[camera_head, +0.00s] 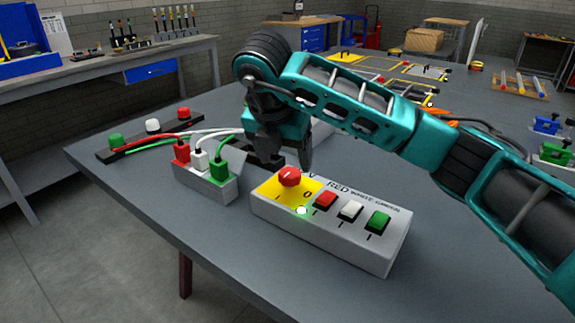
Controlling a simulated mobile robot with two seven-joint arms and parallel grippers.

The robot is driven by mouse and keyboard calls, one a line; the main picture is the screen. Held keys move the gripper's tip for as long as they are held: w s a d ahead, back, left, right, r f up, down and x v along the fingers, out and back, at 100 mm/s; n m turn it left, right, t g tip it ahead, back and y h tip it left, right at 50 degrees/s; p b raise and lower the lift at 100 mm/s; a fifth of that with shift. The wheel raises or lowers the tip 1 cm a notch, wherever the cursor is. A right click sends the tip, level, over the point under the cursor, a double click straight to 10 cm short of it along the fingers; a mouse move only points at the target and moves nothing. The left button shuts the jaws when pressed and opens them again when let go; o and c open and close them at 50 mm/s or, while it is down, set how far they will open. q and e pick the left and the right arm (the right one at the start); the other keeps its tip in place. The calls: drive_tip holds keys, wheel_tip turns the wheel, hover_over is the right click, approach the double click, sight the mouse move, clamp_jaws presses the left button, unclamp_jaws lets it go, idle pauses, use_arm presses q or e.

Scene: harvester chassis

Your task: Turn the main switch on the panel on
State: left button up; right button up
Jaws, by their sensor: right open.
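The panel (330,248) is a light grey box on the table, in the middle of the head view. Its main switch (290,177) is a red round knob on a yellow plate at the panel's left end, with a 0 mark to its right. A small light glows white-green in front of the knob. My right gripper (286,160) is open, pointing down just above and behind the knob in the picture. I cannot tell whether its fingers touch the knob. My left gripper is not in view.
Red, white and green switches (350,211) sit on the panel's right part. A socket block (206,183) with plugs and cables stands left of it, with a lamp strip (152,136) behind. The table front is clear. Boards with tools lie at the far right.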

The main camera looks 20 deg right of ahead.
drive_tip(key=p+v, duration=0.1)
drive_tip(key=v, duration=0.7)
drive_tip(key=shift+r+p, duration=0.2)
drive_tip(key=shift+p, duration=0.2)
drive_tip(key=shift+s, duration=0.15)
